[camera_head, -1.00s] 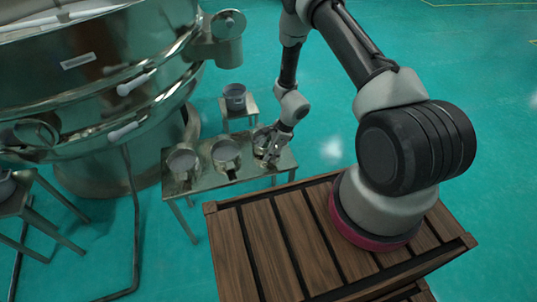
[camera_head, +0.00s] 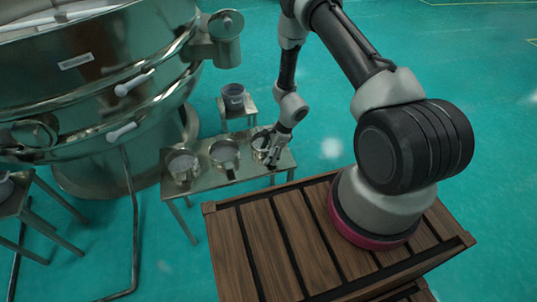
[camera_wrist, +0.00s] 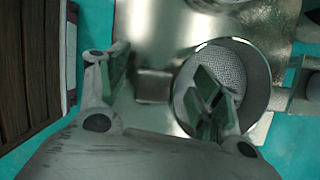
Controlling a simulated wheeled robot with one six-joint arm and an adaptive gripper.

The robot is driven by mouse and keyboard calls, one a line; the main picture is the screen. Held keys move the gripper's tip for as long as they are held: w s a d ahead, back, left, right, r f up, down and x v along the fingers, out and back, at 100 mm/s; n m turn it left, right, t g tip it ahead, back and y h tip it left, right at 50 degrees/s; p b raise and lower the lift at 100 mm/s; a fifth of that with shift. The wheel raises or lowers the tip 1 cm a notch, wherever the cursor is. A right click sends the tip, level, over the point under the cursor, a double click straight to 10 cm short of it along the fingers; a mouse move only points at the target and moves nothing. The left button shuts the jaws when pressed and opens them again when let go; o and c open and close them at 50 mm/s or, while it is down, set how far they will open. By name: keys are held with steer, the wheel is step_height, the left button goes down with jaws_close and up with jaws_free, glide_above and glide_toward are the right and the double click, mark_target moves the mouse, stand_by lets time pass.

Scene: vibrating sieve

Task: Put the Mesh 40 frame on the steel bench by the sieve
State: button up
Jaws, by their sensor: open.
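Three round steel mesh frames stand in a row on the steel bench (camera_head: 215,184) beside the sieve (camera_head: 90,85): left (camera_head: 183,164), middle (camera_head: 224,153) and right (camera_head: 262,141). I cannot read any label, so I cannot tell which is Mesh 40. My gripper (camera_head: 271,161) is at the right frame, on its near side. In the wrist view my gripper (camera_wrist: 163,85) has its fingers wide apart. A small metal block (camera_wrist: 155,84) shows between them. The right finger overlaps the opening of a mesh frame (camera_wrist: 264,76); its exact depth is unclear.
A small stool (camera_head: 238,113) with a grey pail (camera_head: 234,95) stands behind the bench. Another metal stand (camera_head: 20,200) is at the far left. My arm rises above a slatted wooden surface (camera_head: 285,250) in front. Green floor is open to the right.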

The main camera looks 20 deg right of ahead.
steer(key=s+d+r+n, duration=0.2)
steer(key=r+n, duration=0.1)
steer(key=r, duration=1.1)
steer(key=s+d+r+n+t, duration=0.15)
steer(key=r+n, duration=0.25)
steer(key=r, duration=0.9)
steer(key=s+d+r+n, duration=0.1)
steer(key=d+r+n, duration=0.15)
steer(key=r, duration=1.15)
steer(key=s+d+r+n+t+h, duration=0.1)
steer(key=s+d+r+n, duration=0.3)
steer(key=s+r, duration=0.4)
steer(key=s+d+r+n+t+h, duration=0.1)
steer(key=s+d+r+n+h, duration=0.2)
steer(key=s, duration=1.1)
step_height(320, 180, up, 5)
steer(key=d+n, duration=0.1)
steer(key=n, duration=0.2)
